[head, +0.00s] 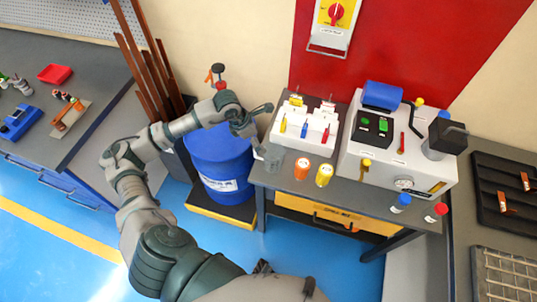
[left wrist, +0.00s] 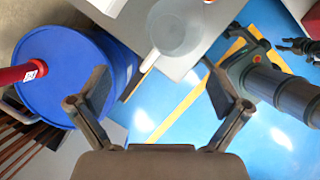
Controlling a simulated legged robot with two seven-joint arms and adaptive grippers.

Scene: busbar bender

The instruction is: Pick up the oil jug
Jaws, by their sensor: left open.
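The oil jug (head: 273,157) is a grey, see-through jug at the left front corner of the grey bench. In the left wrist view the jug (left wrist: 180,30) is pale and round, seen from above, with a pale part sticking out toward the lower left. My left gripper (head: 262,130) is open and empty, with its fingers above and left of the jug. In the left wrist view my gripper's fingers (left wrist: 160,92) stand wide apart with the jug beyond them. In this view I see no contact with the jug.
A blue drum (head: 218,165) stands left of the bench. An orange bottle (head: 302,168) and a yellow bottle (head: 324,174) stand right of the jug. A white tool holder (head: 304,125) is behind it. The busbar bender (head: 395,160) is farther right.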

